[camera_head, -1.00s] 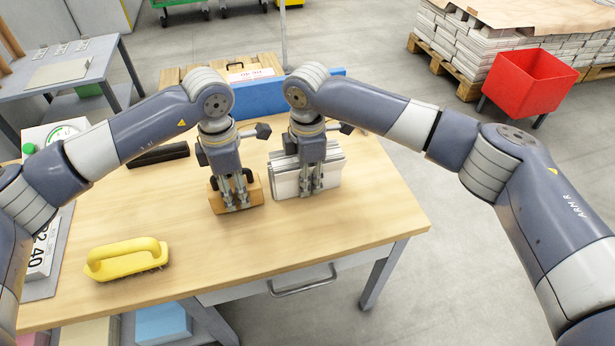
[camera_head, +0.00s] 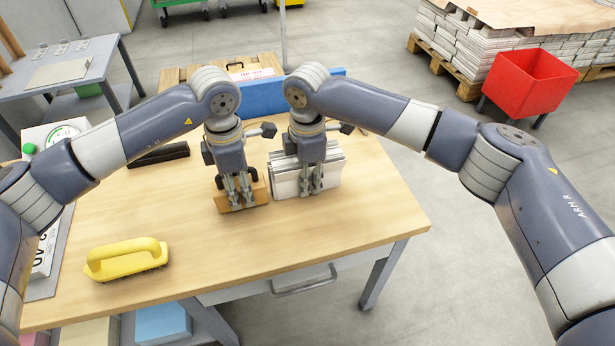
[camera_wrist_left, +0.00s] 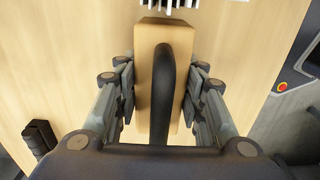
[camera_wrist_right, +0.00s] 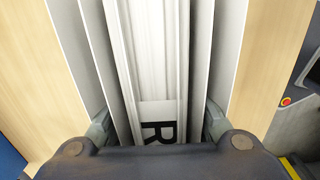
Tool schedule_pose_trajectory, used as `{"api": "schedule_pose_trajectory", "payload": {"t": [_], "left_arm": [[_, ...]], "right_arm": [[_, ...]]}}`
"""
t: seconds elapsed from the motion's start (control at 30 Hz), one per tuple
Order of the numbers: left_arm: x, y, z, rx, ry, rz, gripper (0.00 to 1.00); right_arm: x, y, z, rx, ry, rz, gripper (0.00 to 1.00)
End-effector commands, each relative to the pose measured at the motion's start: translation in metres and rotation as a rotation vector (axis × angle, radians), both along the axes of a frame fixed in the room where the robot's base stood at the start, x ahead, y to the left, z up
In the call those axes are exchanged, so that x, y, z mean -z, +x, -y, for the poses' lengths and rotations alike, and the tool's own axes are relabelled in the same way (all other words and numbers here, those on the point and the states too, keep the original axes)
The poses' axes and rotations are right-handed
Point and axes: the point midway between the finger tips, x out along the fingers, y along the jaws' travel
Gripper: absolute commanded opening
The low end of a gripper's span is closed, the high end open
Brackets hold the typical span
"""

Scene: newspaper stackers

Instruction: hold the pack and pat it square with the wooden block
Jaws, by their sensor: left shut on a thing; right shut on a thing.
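The wooden block (camera_head: 262,192) stands on the table, with a black handle (camera_wrist_left: 162,95) on it. My left gripper (camera_head: 241,203) is shut on the block, its fingers along both sides in the left wrist view. The pack (camera_head: 283,180) of white papers stands upright just right of the block. My right gripper (camera_head: 312,190) is shut on the pack, with one finger on each side in the right wrist view. There the pack's sheets (camera_wrist_right: 150,50) look loose, with outer ones fanned apart. A small gap seems to separate block and pack.
A yellow-handled brush (camera_head: 126,260) lies at the table's front left. A black bar (camera_head: 160,154) lies behind my left arm. The table's front right (camera_head: 370,220) is clear.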

Motion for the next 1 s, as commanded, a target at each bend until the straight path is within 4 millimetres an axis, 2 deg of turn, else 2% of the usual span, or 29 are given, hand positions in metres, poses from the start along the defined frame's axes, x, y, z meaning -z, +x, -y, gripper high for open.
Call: {"api": "schedule_pose_trajectory", "payload": {"t": [1.0], "left_arm": [[-0.001,0.006,0.02,0.0,-0.001,0.001,0.06]], "right_arm": [[-0.001,0.0,0.0,0.0,0.001,0.001,0.0]]}}
